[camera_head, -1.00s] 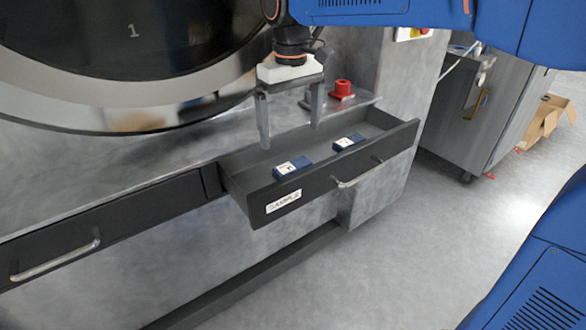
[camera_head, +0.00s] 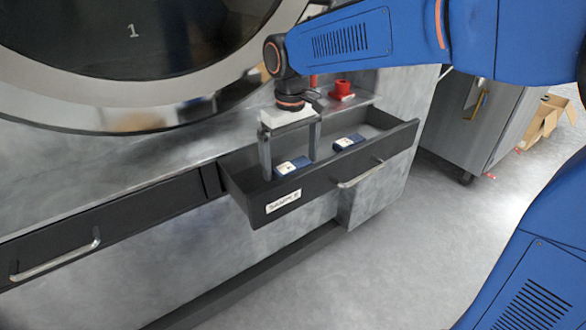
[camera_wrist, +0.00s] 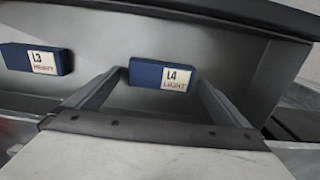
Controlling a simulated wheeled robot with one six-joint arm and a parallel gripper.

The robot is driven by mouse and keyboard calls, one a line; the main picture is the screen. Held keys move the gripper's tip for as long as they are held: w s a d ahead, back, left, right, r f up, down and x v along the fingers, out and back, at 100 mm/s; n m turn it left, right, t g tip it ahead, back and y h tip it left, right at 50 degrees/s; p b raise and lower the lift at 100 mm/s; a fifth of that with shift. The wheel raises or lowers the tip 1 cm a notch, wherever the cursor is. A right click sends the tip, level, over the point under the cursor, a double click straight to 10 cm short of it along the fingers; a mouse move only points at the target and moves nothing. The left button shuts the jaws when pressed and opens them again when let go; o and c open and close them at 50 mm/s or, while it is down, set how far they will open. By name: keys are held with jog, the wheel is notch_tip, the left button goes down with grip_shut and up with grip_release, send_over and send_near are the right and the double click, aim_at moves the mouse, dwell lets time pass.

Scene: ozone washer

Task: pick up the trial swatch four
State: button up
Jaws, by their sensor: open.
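Trial swatch four is a small dark blue block with a white label reading L4 (camera_wrist: 146,75), and it lies in the open drawer. In the head view it is the left of two blocks (camera_head: 287,168). My gripper (camera_head: 290,168) is open and points down into the drawer over this block. In the wrist view the fingers of my gripper (camera_wrist: 162,80) stand to the left and right of the L4 block, with nothing gripped. I cannot tell whether a fingertip touches it.
A second blue block, labelled L3 (camera_wrist: 38,60), lies in the same drawer; it also shows in the head view (camera_head: 347,142). The drawer's dark front wall (camera_head: 330,179) and side walls surround both blocks. A red knob (camera_head: 343,88) is behind the drawer.

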jog(key=c, duration=1.2)
jog(key=shift+o, duration=0.2)
